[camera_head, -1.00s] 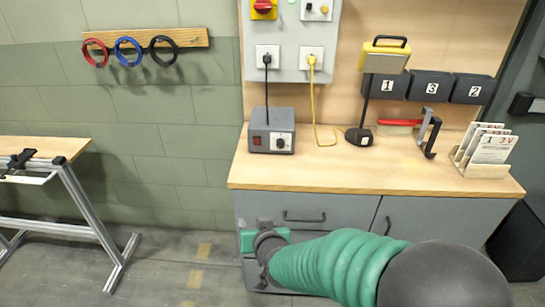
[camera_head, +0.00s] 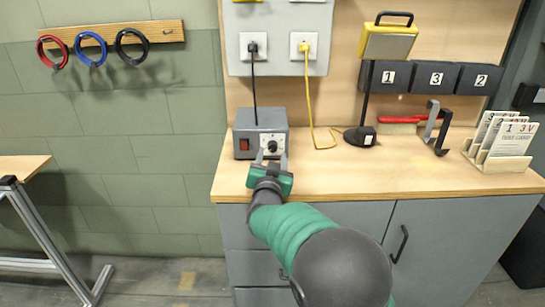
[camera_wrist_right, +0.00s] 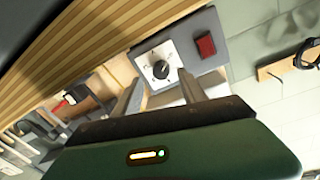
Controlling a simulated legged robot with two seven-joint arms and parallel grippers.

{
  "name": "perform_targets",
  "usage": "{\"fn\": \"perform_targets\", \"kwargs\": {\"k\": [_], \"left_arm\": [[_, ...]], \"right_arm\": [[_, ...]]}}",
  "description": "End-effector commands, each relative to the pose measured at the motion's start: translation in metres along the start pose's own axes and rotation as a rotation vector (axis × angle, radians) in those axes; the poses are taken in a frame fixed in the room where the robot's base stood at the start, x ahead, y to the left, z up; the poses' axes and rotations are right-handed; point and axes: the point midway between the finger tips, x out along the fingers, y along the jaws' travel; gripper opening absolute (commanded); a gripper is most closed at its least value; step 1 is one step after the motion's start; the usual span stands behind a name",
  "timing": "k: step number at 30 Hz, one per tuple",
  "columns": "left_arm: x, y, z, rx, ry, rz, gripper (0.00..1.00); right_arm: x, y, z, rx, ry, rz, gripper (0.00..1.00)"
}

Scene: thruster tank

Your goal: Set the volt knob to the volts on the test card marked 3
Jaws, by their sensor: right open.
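The volt knob (camera_head: 272,146) is a small dark knob on a white dial plate on the front of the grey power box (camera_head: 260,120). In the right wrist view the knob (camera_wrist_right: 160,69) shows clearly, with its dial markings too small to read. My right gripper (camera_head: 272,160) is open just in front of the knob, its fingers apart and pointing toward it. In the wrist view the fingers (camera_wrist_right: 160,92) end short of the knob. The test cards (camera_head: 508,138) stand in a wooden rack; the front one appears to read 1 and 3V, and the others are mostly covered. My left gripper is out of view.
A red switch (camera_head: 244,144) sits left of the knob. A lamp base (camera_head: 360,136), red brush (camera_head: 398,121) and dark bracket (camera_head: 442,132) stand to the right.

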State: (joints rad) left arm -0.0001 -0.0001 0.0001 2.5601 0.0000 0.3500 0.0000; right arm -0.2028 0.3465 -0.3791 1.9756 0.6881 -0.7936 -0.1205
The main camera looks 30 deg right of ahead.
Motion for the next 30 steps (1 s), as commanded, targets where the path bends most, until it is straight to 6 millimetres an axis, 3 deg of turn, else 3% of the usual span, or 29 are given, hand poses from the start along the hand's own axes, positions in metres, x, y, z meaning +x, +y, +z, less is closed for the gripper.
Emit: {"fn": "perform_targets", "kwargs": {"k": [6,15,26,30], "left_arm": [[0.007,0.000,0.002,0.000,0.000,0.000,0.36],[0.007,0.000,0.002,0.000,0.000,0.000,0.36],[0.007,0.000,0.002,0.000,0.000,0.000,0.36],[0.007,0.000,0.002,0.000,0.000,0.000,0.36]], "right_arm": [[0.032,0.000,0.001,-0.001,0.000,0.000,0.49],[0.035,0.000,0.000,0.000,-0.001,0.000,0.49],[0.035,0.000,0.000,0.000,-0.001,0.000,0.02],[0.035,0.000,0.000,0.000,-0.001,0.000,0.00]]}}
